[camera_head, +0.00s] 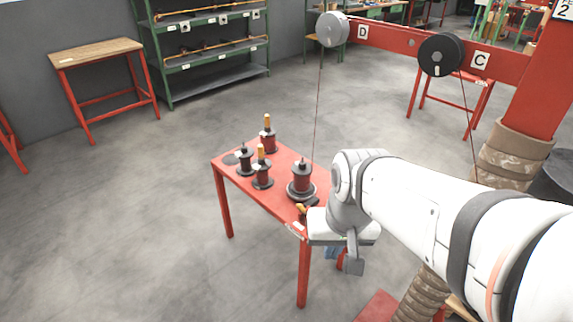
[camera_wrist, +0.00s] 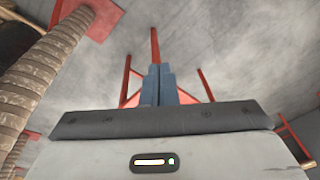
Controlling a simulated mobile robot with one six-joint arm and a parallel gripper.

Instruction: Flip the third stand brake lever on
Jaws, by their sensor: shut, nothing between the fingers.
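My gripper shows in the wrist view as two blue fingers (camera_wrist: 160,72) pressed together, with nothing between them. In the head view it is mostly hidden by my wrist, at the front right corner of a red table (camera_head: 226,191). On the table stand several dark spool stands: a large one (camera_head: 301,178) at the right, one with an orange top (camera_head: 262,174), a black one (camera_head: 244,162), and one at the back (camera_head: 268,138). A small orange-tipped piece (camera_head: 301,208) lies near the front edge, close to my wrist. I cannot tell which part is the third stand's brake lever.
Drums D (camera_head: 332,30) and C (camera_head: 441,55) hang on a red beam (camera_head: 385,38); a thin line runs from D to the large spool. A tan ribbed column (camera_wrist: 45,75) stands left in the wrist view. Floor left of the table is clear.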

